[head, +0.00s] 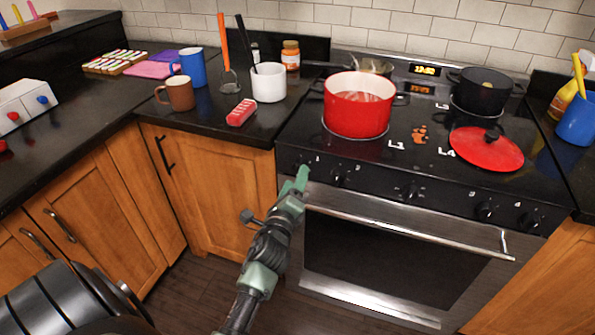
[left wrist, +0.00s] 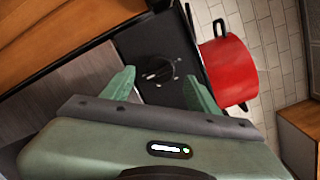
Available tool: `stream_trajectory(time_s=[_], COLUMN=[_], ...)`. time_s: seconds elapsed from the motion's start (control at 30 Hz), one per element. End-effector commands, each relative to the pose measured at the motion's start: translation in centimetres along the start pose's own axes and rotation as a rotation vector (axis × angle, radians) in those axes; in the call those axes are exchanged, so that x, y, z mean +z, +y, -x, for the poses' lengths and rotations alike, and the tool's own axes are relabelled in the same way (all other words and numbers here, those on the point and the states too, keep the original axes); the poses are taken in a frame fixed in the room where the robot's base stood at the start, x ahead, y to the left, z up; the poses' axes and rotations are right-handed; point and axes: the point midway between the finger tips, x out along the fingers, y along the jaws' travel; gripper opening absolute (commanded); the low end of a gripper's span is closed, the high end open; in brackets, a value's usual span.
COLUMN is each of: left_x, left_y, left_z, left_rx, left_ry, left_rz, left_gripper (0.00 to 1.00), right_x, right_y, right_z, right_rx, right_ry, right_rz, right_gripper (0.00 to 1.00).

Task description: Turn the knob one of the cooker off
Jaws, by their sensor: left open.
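The cooker (head: 425,165) is black with a row of dark knobs along its front panel. Knob one (left wrist: 160,72), at the panel's left end beside the printed 1, is mostly hidden behind my left gripper in the head view. My left gripper (head: 297,180) is at this end of the panel. In the left wrist view its two green fingers are apart, with knob one showing in the gap between them. I cannot tell whether either finger touches it. My right gripper is not in view.
A red pot (head: 357,108) stands on the front left burner, above the knob panel. A red lid (head: 487,150) lies at the front right. The oven handle (head: 410,232) runs below the knobs. Knob two (head: 340,179) is close on the right.

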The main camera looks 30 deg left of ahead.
Motion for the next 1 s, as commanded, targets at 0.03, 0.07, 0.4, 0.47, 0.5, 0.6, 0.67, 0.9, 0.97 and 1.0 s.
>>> stream_trajectory(time_s=[0.03,0.07,0.4,0.47,0.5,0.6,0.67,0.9,0.97,1.0], left_x=[0.1,0.1,0.0,0.0,0.0,0.0,0.0,0.0,0.0,0.0], left_y=[-0.2,-0.1,0.0,0.0,0.0,0.0,0.0,-0.1,-0.1,-0.1], left_z=[-0.9,-1.3,-3.2,-3.2,-3.2,-3.2,-3.2,-3.2,-3.2,-3.2], left_rx=[-0.002,-0.001,-0.001,-0.001,-0.001,-0.001,-0.001,-0.001,0.000,0.001], left_ry=[-0.001,0.000,0.000,0.000,0.000,0.000,0.000,0.001,0.001,0.002], left_rz=[0.000,0.000,0.002,0.002,0.002,0.002,0.002,0.005,0.010,0.017], left_gripper=[0.60,0.60,0.60,0.60,0.60,0.46,0.29,0.00,0.00,0.00], right_x=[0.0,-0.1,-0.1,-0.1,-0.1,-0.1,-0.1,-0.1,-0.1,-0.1], right_y=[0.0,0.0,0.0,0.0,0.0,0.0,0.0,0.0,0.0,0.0], right_z=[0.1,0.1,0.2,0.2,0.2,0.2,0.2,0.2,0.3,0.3], right_rx=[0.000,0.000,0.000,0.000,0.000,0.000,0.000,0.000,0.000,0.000], right_ry=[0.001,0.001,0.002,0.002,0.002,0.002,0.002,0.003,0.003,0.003], right_rz=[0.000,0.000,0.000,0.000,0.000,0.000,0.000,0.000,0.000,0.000], right_gripper=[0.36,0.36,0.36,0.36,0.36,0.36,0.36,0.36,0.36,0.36])
